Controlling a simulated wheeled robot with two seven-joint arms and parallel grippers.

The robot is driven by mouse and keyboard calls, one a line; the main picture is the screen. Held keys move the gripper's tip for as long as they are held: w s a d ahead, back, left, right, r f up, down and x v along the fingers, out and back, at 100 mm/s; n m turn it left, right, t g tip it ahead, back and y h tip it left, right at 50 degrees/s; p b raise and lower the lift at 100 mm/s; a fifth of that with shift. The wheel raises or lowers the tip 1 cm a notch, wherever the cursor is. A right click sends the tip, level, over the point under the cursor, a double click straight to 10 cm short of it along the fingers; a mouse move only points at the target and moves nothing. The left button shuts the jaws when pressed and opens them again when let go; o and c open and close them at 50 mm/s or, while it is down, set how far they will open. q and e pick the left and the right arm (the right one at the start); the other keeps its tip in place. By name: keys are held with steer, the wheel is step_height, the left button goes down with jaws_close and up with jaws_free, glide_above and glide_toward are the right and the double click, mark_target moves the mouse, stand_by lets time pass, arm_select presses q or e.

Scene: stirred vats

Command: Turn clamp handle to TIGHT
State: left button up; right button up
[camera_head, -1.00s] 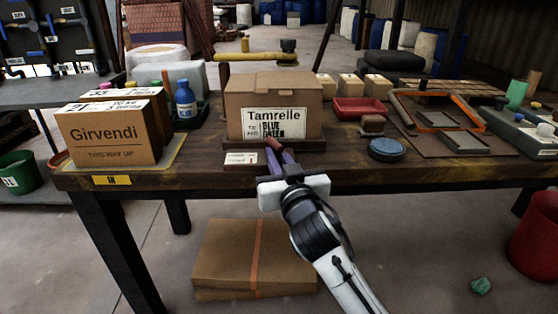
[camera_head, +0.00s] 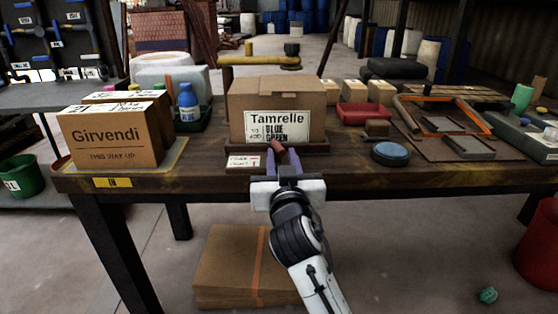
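A short red-brown handle (camera_head: 277,147), which looks like the clamp handle, is at the front of the dark base under the Tamrelle box (camera_head: 240,97). It lies tilted, its near end lower right. My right gripper (camera_head: 283,157) reaches in from below, its two purple fingers apart with a gap between them. The fingertips are at the handle; whether they touch it I cannot tell. A small white card (camera_head: 244,162) lies left of the fingers; its print is too small to read. My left gripper is not in view.
The Girvendi box (camera_head: 110,137) stands at the table's left, near a blue bottle (camera_head: 187,102). A red tray (camera_head: 364,115), a blue round lid (camera_head: 389,153) and an orange frame (camera_head: 440,115) are on the right.

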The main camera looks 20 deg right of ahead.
mark_target(281, 148)
steer(key=shift+o, duration=0.5)
steer(key=shift+r, duration=0.5)
steer(key=shift+a+f, duration=0.15)
steer(key=shift+f, duration=0.05)
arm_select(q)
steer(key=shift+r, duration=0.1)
